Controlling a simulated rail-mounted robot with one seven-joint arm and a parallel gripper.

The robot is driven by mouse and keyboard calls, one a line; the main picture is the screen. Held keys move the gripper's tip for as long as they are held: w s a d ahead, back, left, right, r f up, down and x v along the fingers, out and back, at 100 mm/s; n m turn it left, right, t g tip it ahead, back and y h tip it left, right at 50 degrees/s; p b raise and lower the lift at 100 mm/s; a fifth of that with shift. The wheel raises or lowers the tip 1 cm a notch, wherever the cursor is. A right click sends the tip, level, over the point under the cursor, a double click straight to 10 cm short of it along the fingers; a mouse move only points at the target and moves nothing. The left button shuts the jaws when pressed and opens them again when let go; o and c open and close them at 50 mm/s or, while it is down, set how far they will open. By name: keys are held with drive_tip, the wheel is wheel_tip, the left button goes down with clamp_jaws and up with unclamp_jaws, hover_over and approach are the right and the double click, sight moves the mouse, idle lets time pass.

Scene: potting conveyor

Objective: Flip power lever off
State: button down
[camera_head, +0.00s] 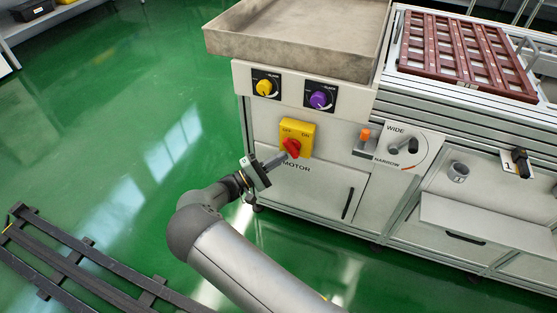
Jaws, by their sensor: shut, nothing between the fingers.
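A red rotary lever (292,148) sits on a yellow switch plate (303,129) on the front of the light grey machine. The plate has "OFF" at its upper left and "ON" at its upper right, with "MOTOR" printed on the panel below. My gripper (281,158) is shut and empty, with its fingertips close to the lever's lower left. I cannot tell whether they touch it. The lever's exact angle is too small to read.
Yellow (264,88) and purple (321,98) knobs sit above the switch, under a grey tray (290,38). To the right are an orange button (364,134) and a WIDE/NARROW lever (404,147). Green floor (130,130) is open at left; dark rails (85,262) lie lower left.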

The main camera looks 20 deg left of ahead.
drive_tip(key=w+f+v, duration=0.1)
drive_tip(key=f+v, duration=0.1)
drive_tip(key=v, duration=1)
drive_tip(key=shift+w+a, duration=0.2)
drive_tip(key=shift+f, duration=0.15)
